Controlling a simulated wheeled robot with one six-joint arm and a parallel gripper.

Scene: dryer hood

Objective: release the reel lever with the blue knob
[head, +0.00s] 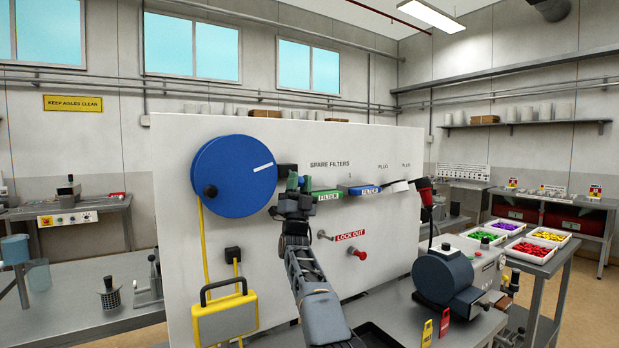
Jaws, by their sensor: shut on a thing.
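My gripper (293,188) is raised in front of the panel, just right of the reel and below that block. It is shut on a small blue-green piece, which looks like the blue knob (292,181) of the reel lever. The gripper hides most of the knob and the lever, so the lever's angle cannot be told.
Green and blue filters (364,190) stick out right of my gripper. A red lock-out knob (359,254) and a small lever (323,235) are lower right. A yellow box (224,315) hangs below the reel on yellow lines. A blue-grey motor (443,275) stands on the right bench.

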